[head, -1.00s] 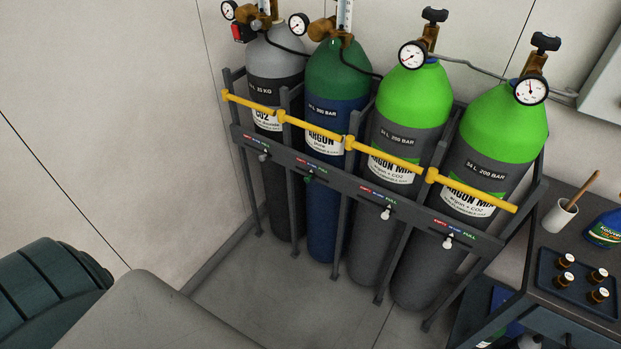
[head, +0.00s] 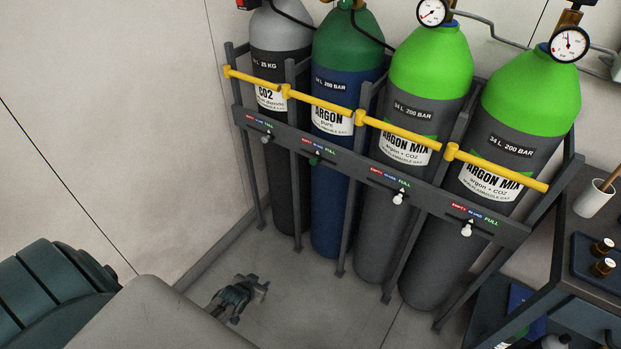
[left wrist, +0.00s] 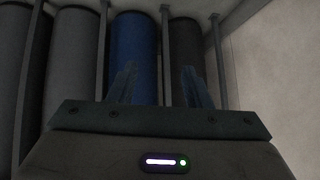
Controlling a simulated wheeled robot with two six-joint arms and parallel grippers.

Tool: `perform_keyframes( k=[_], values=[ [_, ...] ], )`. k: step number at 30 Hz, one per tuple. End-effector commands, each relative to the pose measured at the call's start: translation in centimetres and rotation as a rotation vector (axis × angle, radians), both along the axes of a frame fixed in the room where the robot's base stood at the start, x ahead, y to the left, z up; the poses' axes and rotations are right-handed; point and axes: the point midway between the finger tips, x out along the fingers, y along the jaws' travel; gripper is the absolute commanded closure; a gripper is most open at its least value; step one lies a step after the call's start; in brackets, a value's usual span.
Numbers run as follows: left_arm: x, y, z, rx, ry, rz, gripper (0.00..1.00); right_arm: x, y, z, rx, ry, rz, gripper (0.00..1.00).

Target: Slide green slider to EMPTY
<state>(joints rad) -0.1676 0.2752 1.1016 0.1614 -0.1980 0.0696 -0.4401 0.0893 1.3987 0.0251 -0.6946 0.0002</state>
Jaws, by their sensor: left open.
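The green slider (head: 314,160) is a small knob on the grey rack rail (head: 345,175), below the EMPTY / IN USE / FULL label (head: 313,147) of the blue and green ARGON cylinder (head: 336,200). It sits near the middle of that label; its exact mark is too small to tell. My left gripper (head: 260,284) is open and empty, low in front of the rack and well below the slider, apart from it. In the left wrist view its two fingers (left wrist: 159,70) stand apart before the blue cylinder (left wrist: 136,45). The slider is not visible there. My right gripper is not in view.
A grey slider (head: 265,138) is on the rail to the left, and white sliders (head: 398,198) (head: 467,229) are to the right. A yellow bar (head: 405,130) crosses above the rail. Rack posts (head: 297,215) stand between cylinders. The floor (head: 300,305) before the rack is clear.

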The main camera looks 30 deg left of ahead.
Motion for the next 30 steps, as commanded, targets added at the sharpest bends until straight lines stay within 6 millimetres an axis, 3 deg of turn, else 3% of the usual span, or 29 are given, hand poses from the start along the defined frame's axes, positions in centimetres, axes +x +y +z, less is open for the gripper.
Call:
perform_keyframes(
  k=[1,6,12,18,21,25,30],
  values=[
    [3.3,0.8,0.8,0.003,-0.076,-0.006,0.55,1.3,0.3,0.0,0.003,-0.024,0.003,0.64],
    [12.1,2.0,8.3,-0.009,-0.315,-0.033,0.55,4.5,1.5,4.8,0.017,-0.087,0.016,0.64],
    [18.6,1.4,18.4,-0.034,-0.58,-0.099,0.55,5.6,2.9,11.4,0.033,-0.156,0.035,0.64],
    [20.7,-0.4,26.2,-0.062,-0.758,-0.168,0.55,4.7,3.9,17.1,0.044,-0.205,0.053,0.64],
    [21.0,-1.0,28.4,-0.07,-0.801,-0.188,0.55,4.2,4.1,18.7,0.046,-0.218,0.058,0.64],
    [21.2,-1.3,29.4,-0.074,-0.821,-0.196,0.55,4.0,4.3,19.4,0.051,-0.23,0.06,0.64],
    [22.6,-1.3,29.3,-0.076,-0.82,-0.193,0.55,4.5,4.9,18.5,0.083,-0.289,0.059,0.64]
  ],
)
